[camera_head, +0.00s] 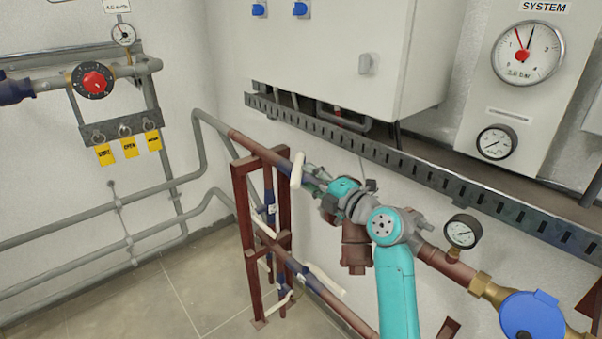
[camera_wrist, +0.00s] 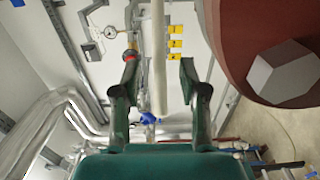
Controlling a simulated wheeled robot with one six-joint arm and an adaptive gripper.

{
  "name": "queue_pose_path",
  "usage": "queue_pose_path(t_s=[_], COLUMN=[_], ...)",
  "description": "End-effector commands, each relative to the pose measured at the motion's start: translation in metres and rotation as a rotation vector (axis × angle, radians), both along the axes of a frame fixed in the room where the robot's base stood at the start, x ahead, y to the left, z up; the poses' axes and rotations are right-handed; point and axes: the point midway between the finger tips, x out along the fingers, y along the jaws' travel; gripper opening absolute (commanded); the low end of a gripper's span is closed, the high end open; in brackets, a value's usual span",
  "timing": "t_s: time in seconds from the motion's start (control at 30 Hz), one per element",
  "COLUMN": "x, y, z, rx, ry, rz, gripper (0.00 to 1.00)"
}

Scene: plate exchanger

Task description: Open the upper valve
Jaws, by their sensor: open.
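The upper valve's white lever (camera_head: 297,170) stands nearly upright, across the sloping upper pipe (camera_head: 256,147). My gripper (camera_head: 308,178) is close beside it on the right, partly hidden by its own links. In the wrist view, my gripper's two dark green fingers (camera_wrist: 158,68) are apart. The long white lever (camera_wrist: 158,95) runs between them, with a gap on each side. No clear contact shows. The valve body is mostly hidden in the head view.
A lower pipe with another white lever (camera_head: 326,280) runs beneath, on a dark red stand (camera_head: 243,215). A pressure gauge (camera_head: 462,231) and blue-capped fitting (camera_head: 532,315) are right. A slotted cable tray (camera_head: 400,164) runs along the wall. A dark red body (camera_wrist: 265,45) is close in the wrist view.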

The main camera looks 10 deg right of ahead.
Motion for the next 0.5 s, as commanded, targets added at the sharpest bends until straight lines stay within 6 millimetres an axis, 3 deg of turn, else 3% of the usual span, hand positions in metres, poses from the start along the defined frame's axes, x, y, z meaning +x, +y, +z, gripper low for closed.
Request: queue_pose_path(t_s=[0.23, 0.5], x=[-0.039, -0.057], y=[-0.026, -0.038], z=[-0.001, 0.0], rx=[0.0, 0.0], ry=[0.0, 0.0], rz=[-0.002, 0.0], gripper=[0.43, 0.43])
